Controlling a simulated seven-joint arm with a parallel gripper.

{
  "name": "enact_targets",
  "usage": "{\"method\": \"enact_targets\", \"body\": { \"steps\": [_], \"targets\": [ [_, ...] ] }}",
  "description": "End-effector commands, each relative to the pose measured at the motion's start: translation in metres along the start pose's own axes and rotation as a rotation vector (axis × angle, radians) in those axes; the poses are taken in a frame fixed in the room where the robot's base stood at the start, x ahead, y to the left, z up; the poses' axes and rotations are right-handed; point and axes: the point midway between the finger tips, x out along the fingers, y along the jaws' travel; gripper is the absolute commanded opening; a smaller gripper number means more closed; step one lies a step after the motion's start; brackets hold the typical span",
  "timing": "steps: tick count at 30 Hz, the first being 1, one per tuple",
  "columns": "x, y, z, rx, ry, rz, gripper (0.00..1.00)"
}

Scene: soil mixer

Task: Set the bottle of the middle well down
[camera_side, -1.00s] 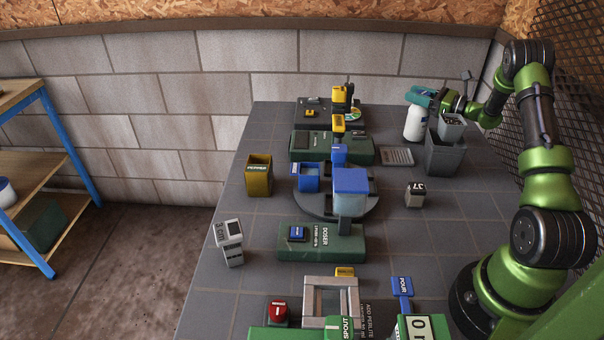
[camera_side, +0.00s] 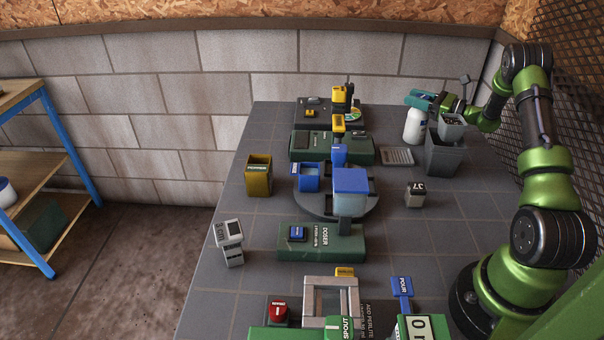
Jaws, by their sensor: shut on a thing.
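The white bottle (camera_side: 414,127) is upright near the back right of the table, just left of a grey bin. My gripper (camera_side: 424,100) is at the bottle's top, reaching in from the right, and is shut on it. The teal part at the gripper hides the bottle's top. I cannot tell whether the bottle's base touches the table. The round grey turntable (camera_side: 352,215) in the middle carries a blue-topped container (camera_side: 350,188) and a small blue cup (camera_side: 308,177).
The grey bin (camera_side: 443,158) stands close right of the bottle. A ribbed grey pad (camera_side: 397,156) lies left of it, and a small block marked 37 (camera_side: 415,196) is nearer. A green device (camera_side: 332,147) and a yellow box (camera_side: 259,175) stand further left. The table right of the turntable is mostly clear.

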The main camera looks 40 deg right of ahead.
Motion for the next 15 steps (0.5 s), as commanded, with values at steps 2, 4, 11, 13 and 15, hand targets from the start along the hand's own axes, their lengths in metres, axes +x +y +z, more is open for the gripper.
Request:
{"method": "enact_targets", "body": {
  "steps": [2,4,11,13,15],
  "targets": [
    [0.0001,-0.0004,0.0000,-0.001,-0.003,-0.001,0.44],
    [0.0001,-0.0003,0.0001,-0.001,-0.002,0.000,0.55],
    [0.0001,-0.0002,-0.0003,-0.001,-0.001,0.000,0.71],
    [-0.0002,0.0002,-0.0016,0.000,0.002,0.000,0.71],
    [-0.0017,0.0000,-0.0015,0.000,0.002,-0.001,0.71]
  ]
}}
